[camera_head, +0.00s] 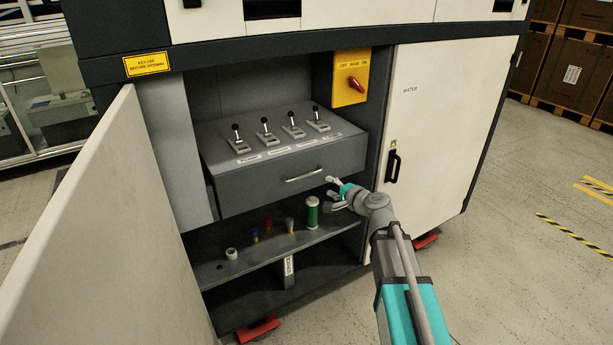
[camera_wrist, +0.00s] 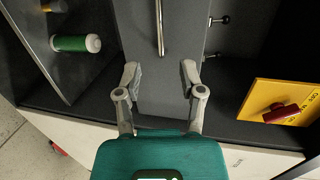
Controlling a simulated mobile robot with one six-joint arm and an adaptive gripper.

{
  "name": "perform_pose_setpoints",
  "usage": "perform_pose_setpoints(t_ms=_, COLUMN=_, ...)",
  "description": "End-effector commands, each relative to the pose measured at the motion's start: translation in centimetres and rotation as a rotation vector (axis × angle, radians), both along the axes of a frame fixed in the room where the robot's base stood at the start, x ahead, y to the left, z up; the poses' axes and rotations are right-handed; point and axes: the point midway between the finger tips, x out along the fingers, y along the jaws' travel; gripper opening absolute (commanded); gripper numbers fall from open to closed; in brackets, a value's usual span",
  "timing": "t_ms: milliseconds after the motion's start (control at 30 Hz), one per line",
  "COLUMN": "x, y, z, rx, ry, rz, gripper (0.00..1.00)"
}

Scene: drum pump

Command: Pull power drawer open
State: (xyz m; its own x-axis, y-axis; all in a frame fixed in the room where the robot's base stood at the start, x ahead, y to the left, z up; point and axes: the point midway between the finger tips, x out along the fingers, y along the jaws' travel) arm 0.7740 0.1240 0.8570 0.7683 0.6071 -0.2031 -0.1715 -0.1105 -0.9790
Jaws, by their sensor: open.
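The power drawer (camera_head: 255,184) is a grey box with several black-knobbed levers on its top. Its front carries a thin silver bar handle (camera_head: 304,175). In the wrist view the handle (camera_wrist: 160,28) runs upright at the top, beyond the fingertips, on the grey drawer front (camera_wrist: 176,95). My gripper (camera_head: 334,187) is in front of the drawer's lower right part, to the right of the handle. In the wrist view my gripper (camera_wrist: 160,72) has its fingers spread, with nothing between them. It is apart from the handle.
A shelf (camera_head: 335,224) below the drawer holds a green cylinder (camera_head: 312,212) and several small parts. A yellow panel with a red switch (camera_head: 350,78) is above right. An open door (camera_head: 95,225) stands at left. A closed white door (camera_head: 440,130) is at right.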

Motion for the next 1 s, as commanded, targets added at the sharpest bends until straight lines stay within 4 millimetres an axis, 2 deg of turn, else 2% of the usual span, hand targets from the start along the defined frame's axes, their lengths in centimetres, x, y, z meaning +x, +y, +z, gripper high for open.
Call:
perform_pose_setpoints(t_ms=267, x=2.2, y=1.6, z=-0.7, rx=-0.001, ry=0.0, rz=0.002, gripper=0.51)
perform_pose_setpoints(t_ms=800, x=8.4, y=6.6, z=-2.3, rx=-0.002, ry=0.0, rz=0.001, gripper=0.51)
perform_pose_setpoints(t_ms=1000, x=9.7, y=7.6, z=-2.6, rx=-0.001, ry=0.0, rz=0.001, gripper=0.51)
